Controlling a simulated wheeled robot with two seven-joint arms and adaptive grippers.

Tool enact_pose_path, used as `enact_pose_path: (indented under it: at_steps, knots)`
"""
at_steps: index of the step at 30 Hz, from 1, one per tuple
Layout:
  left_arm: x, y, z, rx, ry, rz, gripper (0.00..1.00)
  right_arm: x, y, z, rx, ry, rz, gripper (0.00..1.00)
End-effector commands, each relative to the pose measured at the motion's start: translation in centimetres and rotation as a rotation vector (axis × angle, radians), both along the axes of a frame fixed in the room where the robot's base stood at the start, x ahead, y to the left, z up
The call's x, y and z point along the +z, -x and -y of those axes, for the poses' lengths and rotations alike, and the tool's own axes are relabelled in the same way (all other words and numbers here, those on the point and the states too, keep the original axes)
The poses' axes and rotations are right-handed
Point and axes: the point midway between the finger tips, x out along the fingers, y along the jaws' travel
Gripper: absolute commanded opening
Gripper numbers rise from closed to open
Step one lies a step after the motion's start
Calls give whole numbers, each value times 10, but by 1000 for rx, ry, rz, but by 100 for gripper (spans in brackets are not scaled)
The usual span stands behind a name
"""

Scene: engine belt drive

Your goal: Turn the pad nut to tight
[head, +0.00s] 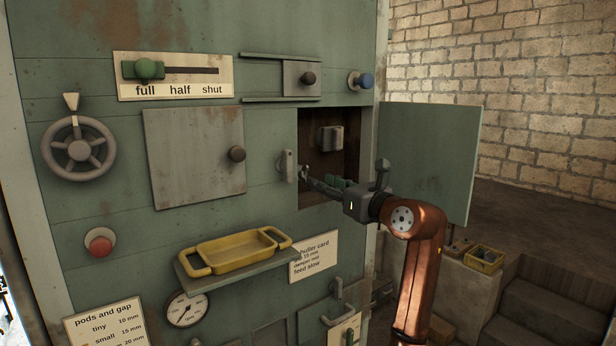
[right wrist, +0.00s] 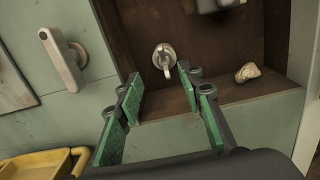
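The likely pad nut, a pale metal knob with a short wing pointing down, is on the back wall of the open brown compartment. It shows in the right wrist view (right wrist: 163,58) and small in the head view (head: 305,173). My right gripper (head: 318,182) reaches into the compartment from the right. In the right wrist view its green-padded fingers (right wrist: 160,88) are apart, with nothing between them. The nut lies beyond the gap between the tips, and I see no contact. No tight mark is readable. My left gripper is not in view.
The compartment's green door (head: 430,145) stands open at right, behind my right arm. A grey block (head: 329,139) is above the nut. A pale lump (right wrist: 247,72) lies at the compartment's right. A handle (head: 287,166) is left of the opening, and a yellow tray (head: 235,252) sits below left.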

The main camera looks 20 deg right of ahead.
Motion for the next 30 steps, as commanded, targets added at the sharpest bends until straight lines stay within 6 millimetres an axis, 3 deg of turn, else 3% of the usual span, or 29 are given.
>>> enact_pose_path:
  at_steps: [5, 18, 30]
  knots:
    - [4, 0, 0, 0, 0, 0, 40, 2, -7, 3, -16, 17, -37, 35]
    - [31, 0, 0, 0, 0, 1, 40, 4, -65, -19, -16, 14, -35, 35]
    - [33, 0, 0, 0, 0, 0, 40, 1, -74, -22, -18, 17, -33, 35]
